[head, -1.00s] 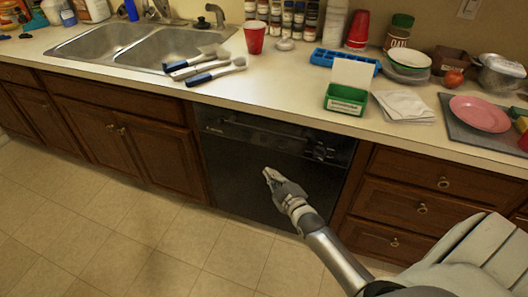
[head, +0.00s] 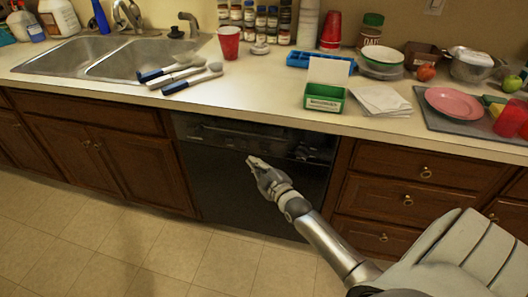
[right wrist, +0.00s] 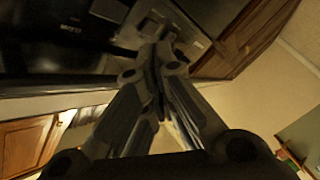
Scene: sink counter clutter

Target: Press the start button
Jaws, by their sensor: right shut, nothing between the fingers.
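The black dishwasher (head: 230,185) is built in under the counter, with its door shut. Its control panel (head: 225,134) runs along the top, with a cluster of controls at the right end. My right gripper (head: 252,161) is shut and empty, in front of the door just below the panel. In the right wrist view its closed fingers (right wrist: 157,62) point toward a grey section of the panel with light, squarish buttons (right wrist: 150,27). I cannot tell which one is the start button, or whether the fingertips touch anything. My left gripper is not in view.
Wooden drawers (head: 400,195) stand right of the dishwasher and wooden cabinets (head: 100,150) left of it. The tiled floor in front is clear.

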